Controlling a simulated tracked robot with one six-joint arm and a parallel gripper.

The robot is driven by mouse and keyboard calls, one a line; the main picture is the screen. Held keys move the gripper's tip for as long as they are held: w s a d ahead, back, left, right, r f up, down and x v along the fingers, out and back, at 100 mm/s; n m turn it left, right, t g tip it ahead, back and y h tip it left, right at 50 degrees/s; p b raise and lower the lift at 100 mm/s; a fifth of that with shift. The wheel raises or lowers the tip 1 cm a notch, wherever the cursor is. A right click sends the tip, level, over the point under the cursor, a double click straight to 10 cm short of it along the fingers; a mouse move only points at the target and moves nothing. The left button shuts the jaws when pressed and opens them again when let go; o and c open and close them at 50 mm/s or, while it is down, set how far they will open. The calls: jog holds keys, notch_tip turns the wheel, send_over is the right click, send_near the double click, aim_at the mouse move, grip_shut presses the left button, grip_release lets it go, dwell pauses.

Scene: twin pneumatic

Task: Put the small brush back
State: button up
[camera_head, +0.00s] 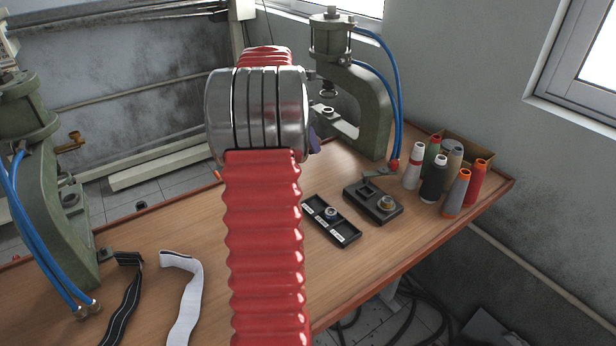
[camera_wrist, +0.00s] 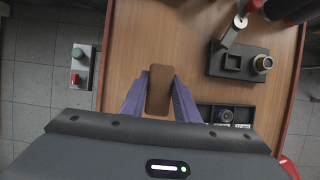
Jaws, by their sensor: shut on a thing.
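My gripper (camera_wrist: 160,92) has purple fingers and is shut on the small brush (camera_wrist: 159,84), a brown block between the fingertips in the wrist view. The brush is over the wooden table, left of a dark block (camera_wrist: 222,72) with a square opening and a round metal piece. That dark block also shows in the head view (camera_head: 358,205), right of my red arm. The square opening looks empty. In the head view my arm hides the brush and nearly all of my gripper; only a bit of purple (camera_head: 314,140) shows.
A black compartment tray (camera_head: 346,234) with a metal part lies beside the dark block. Several thread spools (camera_head: 433,178) stand at the right. Green presses (camera_head: 375,115) with blue hoses stand at the back and left (camera_head: 50,190). Black and white straps (camera_head: 188,300) lie at the front left.

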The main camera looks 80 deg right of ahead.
jog(key=shift+f, duration=2.35)
jog(key=shift+f, duration=2.5)
jog(key=shift+f, duration=0.1)
jog(key=o, duration=1)
jog(key=v, duration=1.2)
